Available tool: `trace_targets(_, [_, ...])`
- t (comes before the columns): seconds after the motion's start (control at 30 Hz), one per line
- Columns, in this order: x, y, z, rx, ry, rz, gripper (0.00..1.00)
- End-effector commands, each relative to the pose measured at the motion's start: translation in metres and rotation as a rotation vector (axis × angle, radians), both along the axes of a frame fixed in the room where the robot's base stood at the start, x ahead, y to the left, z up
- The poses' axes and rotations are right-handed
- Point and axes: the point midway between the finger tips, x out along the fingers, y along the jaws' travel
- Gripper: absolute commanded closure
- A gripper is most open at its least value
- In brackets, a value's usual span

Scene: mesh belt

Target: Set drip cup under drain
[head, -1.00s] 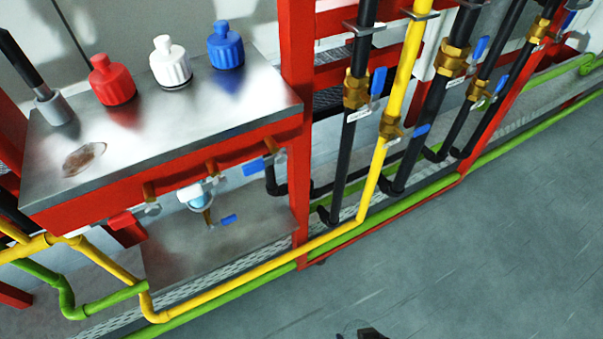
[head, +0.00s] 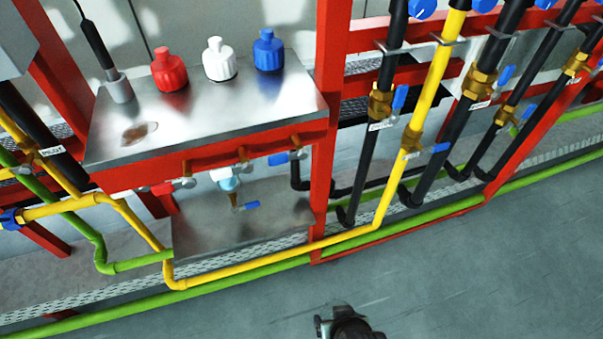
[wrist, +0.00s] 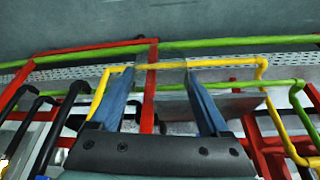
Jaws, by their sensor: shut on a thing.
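My gripper (wrist: 160,80) shows in the wrist view, its two blue fingers set wide apart on the sides of a clear, see-through thing (wrist: 171,74), which appears to be the drip cup. Its outline is faint, with pipes showing through it. In the head view a brass drain tap (head: 234,197) with a blue lever hangs below a pale blue and white fitting (head: 228,179), under the red-edged steel bench. Bare metal shelf surface lies below the tap. The gripper is well apart from the drain. In the head view only a dark part of my arm shows at the bottom edge.
A yellow pipe (head: 275,254) and a green pipe (head: 235,273) run low across the front of the shelf. A red post (head: 322,190) stands right of the drain. Red, white and blue bottles stand on the bench top (head: 210,110). The grey floor (head: 480,270) in front is clear.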

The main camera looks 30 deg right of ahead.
Motion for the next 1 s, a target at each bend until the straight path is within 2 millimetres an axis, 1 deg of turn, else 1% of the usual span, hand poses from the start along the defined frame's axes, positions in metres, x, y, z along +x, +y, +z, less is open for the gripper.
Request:
trace_targets(0.03, [0.017, 0.008, 0.028, -0.004, -0.007, 0.038, 0.74])
trace_targets(0.07, [0.026, 0.013, 0.038, -0.005, -0.008, 0.058, 0.74])
trace_targets(0.1, [0.038, 0.022, 0.056, -0.004, -0.009, 0.088, 0.74])
trace_targets(0.17, [0.057, 0.036, 0.083, -0.005, -0.009, 0.135, 0.74])
trace_targets(0.2, [0.068, 0.047, 0.103, -0.006, -0.010, 0.169, 0.74])
trace_targets(0.27, [0.084, 0.063, 0.131, -0.005, -0.009, 0.214, 0.74])
trace_targets(0.3, [0.093, 0.075, 0.150, -0.006, -0.010, 0.247, 0.74])
trace_targets(0.37, [0.105, 0.092, 0.176, -0.005, -0.009, 0.289, 0.74])
trace_targets(0.4, [0.112, 0.103, 0.193, -0.004, -0.008, 0.315, 0.74])
trace_targets(0.5, [0.123, 0.127, 0.229, -0.004, -0.006, 0.371, 0.74])
trace_targets(0.6, [0.129, 0.146, 0.256, -0.003, -0.004, 0.411, 0.74])
trace_targets(0.7, [0.132, 0.158, 0.272, -0.003, -0.002, 0.436, 0.74])
trace_targets(0.77, [0.132, 0.162, 0.275, -0.001, 0.001, 0.444, 0.74])
trace_targets(0.8, [0.131, 0.164, 0.272, -0.001, 0.003, 0.448, 0.74])
trace_targets(0.87, [0.129, 0.165, 0.262, 0.000, 0.007, 0.450, 0.74])
trace_targets(1.0, [0.122, 0.165, 0.225, 0.002, 0.011, 0.449, 0.74])
